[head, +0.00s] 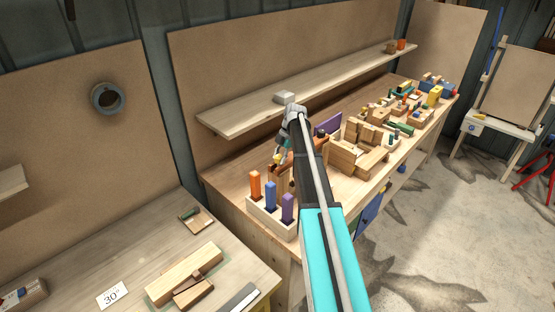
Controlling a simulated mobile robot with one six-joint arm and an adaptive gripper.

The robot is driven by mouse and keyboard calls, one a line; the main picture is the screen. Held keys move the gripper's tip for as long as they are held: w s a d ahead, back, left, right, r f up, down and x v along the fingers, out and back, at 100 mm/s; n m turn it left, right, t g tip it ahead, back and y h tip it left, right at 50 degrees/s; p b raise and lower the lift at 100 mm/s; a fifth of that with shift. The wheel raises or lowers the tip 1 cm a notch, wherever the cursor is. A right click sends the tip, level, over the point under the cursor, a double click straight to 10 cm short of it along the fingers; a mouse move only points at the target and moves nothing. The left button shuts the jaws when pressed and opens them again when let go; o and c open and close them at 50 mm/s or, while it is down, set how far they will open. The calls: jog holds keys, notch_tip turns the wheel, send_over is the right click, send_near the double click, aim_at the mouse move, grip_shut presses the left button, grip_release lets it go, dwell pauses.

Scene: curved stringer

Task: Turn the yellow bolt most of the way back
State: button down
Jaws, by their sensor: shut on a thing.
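My gripper (281,149) is at the end of my arm, low over the near left part of the long workbench, below the shelf. It points down and is shut on a small yellow piece, which looks like the yellow bolt (277,158). Only a little of the bolt shows at the fingertips. How far it is turned is too small to tell. Below and around it are brown wooden parts (278,178), partly hidden by my arm.
A wooden block with orange, blue and purple pegs (268,216) stands just in front of the gripper. A wooden shelf (235,118) runs behind it. Wooden assemblies (357,150) crowd the bench to the right. A lower table (130,262) at left has some bare room.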

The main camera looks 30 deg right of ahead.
jog(key=shift+c, duration=0.8)
grip_release()
jog(key=shift+w, duration=0.1)
